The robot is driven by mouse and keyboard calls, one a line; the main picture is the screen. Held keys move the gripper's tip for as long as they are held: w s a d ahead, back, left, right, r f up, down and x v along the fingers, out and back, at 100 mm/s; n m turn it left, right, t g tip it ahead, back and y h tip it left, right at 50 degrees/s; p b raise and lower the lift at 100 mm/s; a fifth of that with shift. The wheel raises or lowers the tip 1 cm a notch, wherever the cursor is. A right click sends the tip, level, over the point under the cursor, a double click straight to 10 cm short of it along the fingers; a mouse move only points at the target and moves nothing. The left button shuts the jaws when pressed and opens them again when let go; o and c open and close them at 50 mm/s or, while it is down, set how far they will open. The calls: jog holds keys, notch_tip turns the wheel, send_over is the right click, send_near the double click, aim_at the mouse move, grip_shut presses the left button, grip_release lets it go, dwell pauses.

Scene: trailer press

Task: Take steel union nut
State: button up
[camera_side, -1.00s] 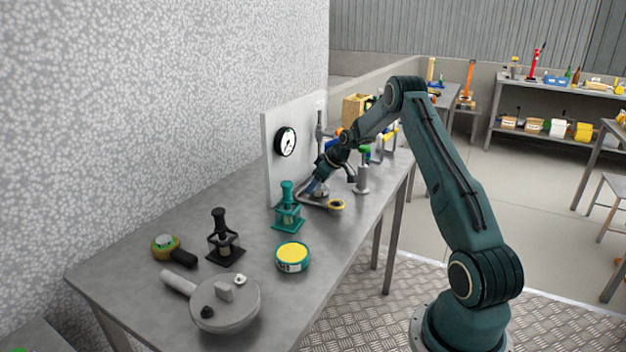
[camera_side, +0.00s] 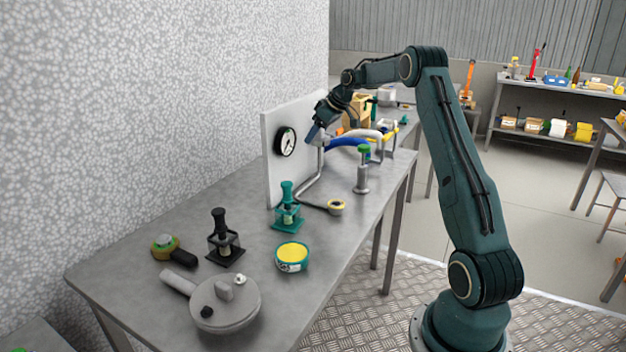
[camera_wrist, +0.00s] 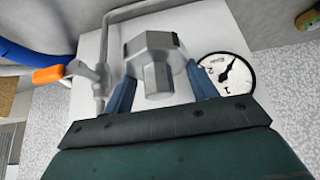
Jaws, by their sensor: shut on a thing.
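The steel union nut (camera_wrist: 155,62) is a grey hexagonal piece in the wrist view, between the two blue fingers of my gripper (camera_wrist: 160,90). The gripper is shut on it. In the side view my gripper (camera_side: 315,137) is raised in front of the white panel (camera_side: 272,165), just right of the round gauge (camera_side: 285,141). The nut is too small or hidden to make out there. In the wrist view the gauge (camera_wrist: 226,74) lies right of the nut, and a grey pipe with a valve and orange handle (camera_wrist: 48,75) lies to the left.
A bent pipe (camera_side: 312,190) runs down from the panel to a yellow-rimmed ring (camera_side: 336,207). A steel post with green top (camera_side: 362,170) and a blue hose (camera_side: 345,142) stand to the right. A teal stand (camera_side: 287,210), black stand (camera_side: 223,240) and yellow tin (camera_side: 292,256) are nearer.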

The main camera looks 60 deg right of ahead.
jog(key=shift+r, duration=1.1)
